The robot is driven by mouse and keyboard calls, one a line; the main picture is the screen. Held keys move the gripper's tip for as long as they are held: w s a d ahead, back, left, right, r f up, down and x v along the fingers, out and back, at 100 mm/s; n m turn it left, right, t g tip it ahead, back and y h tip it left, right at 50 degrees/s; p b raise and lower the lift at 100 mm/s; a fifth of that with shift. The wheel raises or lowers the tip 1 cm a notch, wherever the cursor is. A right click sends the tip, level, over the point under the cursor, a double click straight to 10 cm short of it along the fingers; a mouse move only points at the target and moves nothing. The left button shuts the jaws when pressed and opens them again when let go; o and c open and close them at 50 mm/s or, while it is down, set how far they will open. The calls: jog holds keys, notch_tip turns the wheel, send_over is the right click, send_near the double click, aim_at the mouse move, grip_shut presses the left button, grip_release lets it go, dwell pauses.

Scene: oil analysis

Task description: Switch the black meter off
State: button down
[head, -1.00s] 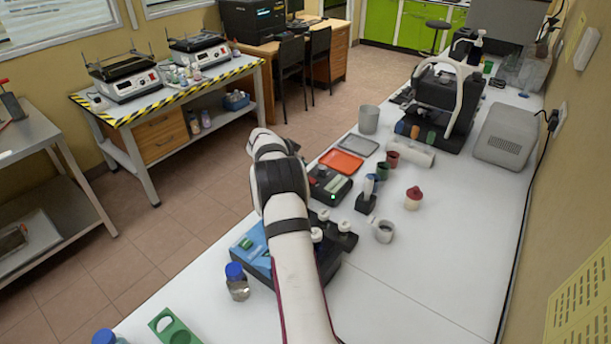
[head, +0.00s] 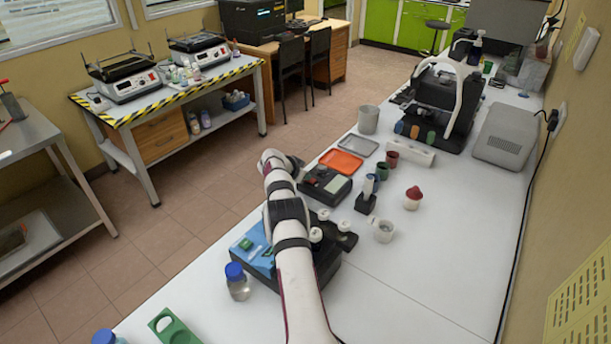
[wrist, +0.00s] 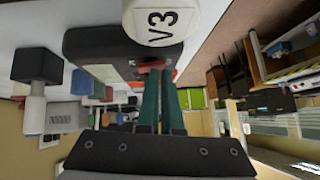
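The black meter (head: 340,193) stands on the white bench beyond my arm, with a pale display and a reddish patch on top. In the wrist view the meter (wrist: 95,42) is upside down, with a red switch (wrist: 152,64) on its near side. My gripper's two teal fingers (wrist: 160,75) reach toward this switch side. They lie close together with only a narrow gap and nothing visible between them. Whether the tips touch the switch cannot be told. In the head view my arm's end is left of the meter and the fingertips are hard to make out.
A blue-topped device (head: 256,243) and a blue-capped bottle (head: 237,282) stand near my arm. An orange tray (head: 341,161) lies behind the meter.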

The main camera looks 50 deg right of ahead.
jog(key=shift+s+f, duration=0.2)
jog(key=shift+f, duration=0.05)
jog(key=shift+s, duration=0.8)
jog(key=shift+r, duration=0.4)
jog(key=r, duration=0.3)
jog(key=shift+s+r, duration=0.2)
jog(key=shift+r, duration=0.1)
jog(key=w+v, duration=0.1)
jog(key=v, duration=0.9)
jog(key=shift+s, duration=0.5)
jog(key=shift+w+d+r, duration=0.2)
jog(key=shift+w+r, duration=0.05)
jog(key=shift+w, duration=0.4)
